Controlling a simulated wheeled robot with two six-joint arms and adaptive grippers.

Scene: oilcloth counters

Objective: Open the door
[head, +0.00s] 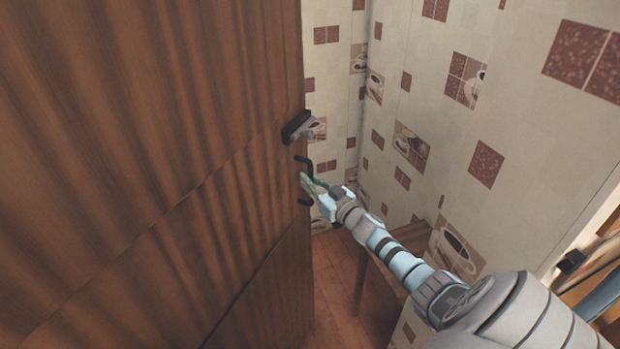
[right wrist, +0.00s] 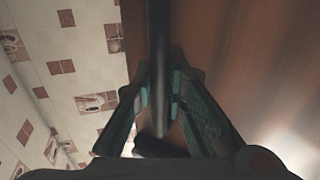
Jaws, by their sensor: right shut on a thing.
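The wooden door (head: 150,170) fills the left of the head view, a brown panel with its free edge near the middle. A dark pull handle (head: 303,201) is on the door near that edge. My right gripper (head: 308,184) reaches it from the lower right. In the right wrist view the handle (right wrist: 158,60) is a dark bar running between the fingers of my right gripper (right wrist: 159,92), which are shut on it. The door surface (right wrist: 230,60) shows to the right there. A dark latch or lock piece (head: 298,126) sits above the handle. My left gripper is not in view.
Tiled walls (head: 440,110) with brown squares and cup pictures stand right of the door edge. Wooden floor (head: 335,270) shows below, beyond the door edge. A wooden piece of furniture (head: 390,275) stands under my right arm. A doorway or window frame (head: 590,240) is at the far right.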

